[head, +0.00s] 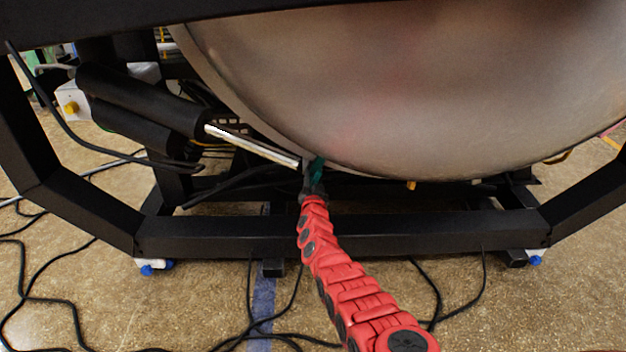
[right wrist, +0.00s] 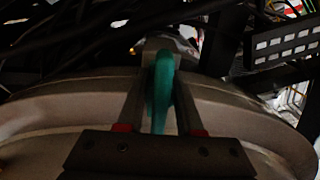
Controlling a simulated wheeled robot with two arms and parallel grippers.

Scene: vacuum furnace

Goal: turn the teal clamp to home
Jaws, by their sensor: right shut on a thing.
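The teal clamp (head: 317,168) sits at the lower rim of the big metal furnace vessel (head: 400,90). In the right wrist view the clamp (right wrist: 160,90) stands upright between the two fingers. My right gripper (head: 311,180) is shut on it, and it also shows in the right wrist view (right wrist: 160,95). My red right arm reaches up to it from the bottom of the head view. The gripper and arm hide part of the clamp in the head view. My left gripper is not in view.
A black frame bar (head: 220,236) runs across below the vessel. A black cylinder with a silver rod (head: 250,144) ends close left of the clamp. Black cables (head: 25,300) lie on the floor. In the right wrist view, a slotted black bracket (right wrist: 283,43) stands at upper right.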

